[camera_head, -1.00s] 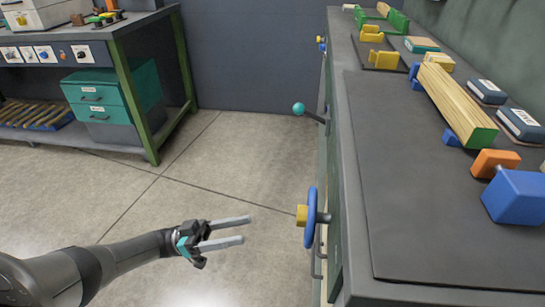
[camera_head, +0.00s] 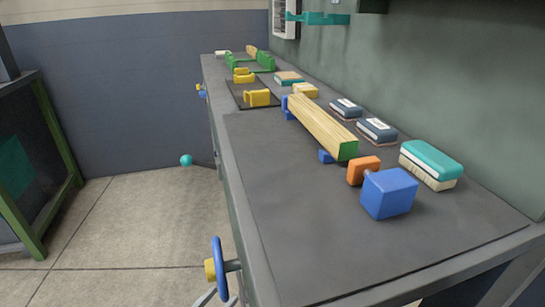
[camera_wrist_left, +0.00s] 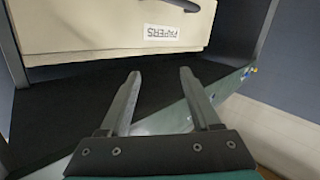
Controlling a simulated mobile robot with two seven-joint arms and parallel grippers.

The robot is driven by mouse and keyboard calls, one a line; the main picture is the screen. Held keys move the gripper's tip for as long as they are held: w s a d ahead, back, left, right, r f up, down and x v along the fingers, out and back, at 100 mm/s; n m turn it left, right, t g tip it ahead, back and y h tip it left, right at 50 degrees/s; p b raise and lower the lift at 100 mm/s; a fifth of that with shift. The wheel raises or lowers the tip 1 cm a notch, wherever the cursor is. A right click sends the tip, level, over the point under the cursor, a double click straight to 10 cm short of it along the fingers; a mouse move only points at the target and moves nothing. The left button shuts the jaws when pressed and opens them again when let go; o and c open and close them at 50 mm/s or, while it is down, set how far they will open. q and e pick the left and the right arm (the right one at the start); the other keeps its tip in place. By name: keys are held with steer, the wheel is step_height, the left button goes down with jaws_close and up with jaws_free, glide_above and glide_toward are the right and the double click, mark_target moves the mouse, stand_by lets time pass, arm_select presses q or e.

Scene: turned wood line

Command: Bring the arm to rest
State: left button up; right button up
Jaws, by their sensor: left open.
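My left gripper shows in the left wrist view (camera_wrist_left: 160,73), with its two grey fingers apart and nothing between them. In the head view only its pale fingertips (camera_head: 217,298) show at the bottom edge, just below the blue handwheel (camera_head: 218,270) with its yellow hub. I cannot tell whether they touch the wheel. The rest of that arm is out of the head view. My right gripper is in neither view.
The long bench (camera_head: 290,215) carries a wood bar (camera_head: 320,127), a blue block (camera_head: 388,193), an orange block (camera_head: 363,170) and yellow brackets. A teal-knobbed lever (camera_head: 186,160) sticks out from its side. Floor (camera_head: 140,225) is clear at left.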

arm_select(q)
steer(key=s+a+f+n+g+y+p, duration=0.1)
steer(key=s+f+g+y+p, duration=0.2)
steer(key=s, duration=0.4)
steer(key=s+a+f+g+y+p, duration=0.1)
steer(key=s+g+y+p, duration=0.1)
steer(key=s+g, duration=0.35)
steer(key=s+a+f+n+g+y+p, duration=0.1)
steer(key=s+f+g+y+p, duration=0.15)
steer(key=s, duration=0.45)
steer(key=s+a+r+g+p, duration=0.1)
steer(key=s+p, duration=0.8)
steer(key=p, duration=0.1)
steer(key=s+a+r+g+p, duration=0.1)
steer(key=s+a+r+p, duration=0.1)
steer(key=s+p, duration=0.7)
steer(key=shift+s+a+r+m+y+p, duration=0.2)
steer(key=shift+r+m+y+p, duration=0.15)
steer(key=shift+p, duration=0.55)
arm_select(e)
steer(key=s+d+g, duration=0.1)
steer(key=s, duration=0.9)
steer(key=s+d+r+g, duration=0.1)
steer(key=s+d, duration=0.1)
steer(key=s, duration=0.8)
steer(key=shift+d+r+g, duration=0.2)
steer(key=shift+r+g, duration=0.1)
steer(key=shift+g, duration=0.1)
